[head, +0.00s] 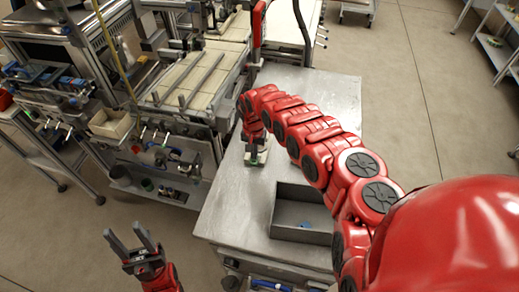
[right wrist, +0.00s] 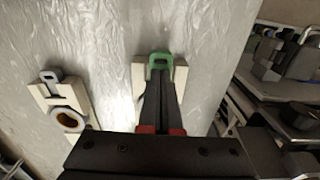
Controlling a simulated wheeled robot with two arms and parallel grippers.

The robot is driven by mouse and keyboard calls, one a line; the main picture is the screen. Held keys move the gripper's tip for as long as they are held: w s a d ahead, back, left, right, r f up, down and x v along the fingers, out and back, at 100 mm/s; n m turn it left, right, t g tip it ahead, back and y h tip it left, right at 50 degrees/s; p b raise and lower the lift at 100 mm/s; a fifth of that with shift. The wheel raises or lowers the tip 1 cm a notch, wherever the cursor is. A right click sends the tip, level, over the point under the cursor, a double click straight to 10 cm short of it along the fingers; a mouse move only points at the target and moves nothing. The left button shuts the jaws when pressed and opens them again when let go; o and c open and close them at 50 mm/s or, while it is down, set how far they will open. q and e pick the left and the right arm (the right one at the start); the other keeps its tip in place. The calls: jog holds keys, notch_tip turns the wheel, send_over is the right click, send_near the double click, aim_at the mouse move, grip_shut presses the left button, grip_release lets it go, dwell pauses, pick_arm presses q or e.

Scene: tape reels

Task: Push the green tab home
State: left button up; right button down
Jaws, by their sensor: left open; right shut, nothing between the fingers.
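The green tab (right wrist: 159,58) is a looped piece on a pale block (right wrist: 181,78), seen at the top middle of the right wrist view. My right gripper (right wrist: 159,75) is shut and empty. Its fingertips are at the near side of the tab, seemingly touching or very close; I cannot tell which. In the head view my right gripper (head: 255,150) points down at the small pale block with green on the metal table, and it partly hides the block. My left gripper (head: 133,247) is open and empty, away from the table at the lower left.
A second pale block (right wrist: 85,97) with a grey tab and a ring lies to the left in the right wrist view. A grey bin (head: 300,236) with a small blue thing inside stands on the metal table (head: 232,205). A workbench (head: 205,95) with equipment adjoins the table.

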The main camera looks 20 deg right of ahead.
notch_tip(320, 180, up, 7)
jog(key=p, duration=0.6)
jog(key=shift+f, duration=0.1)
dwell(0.3)
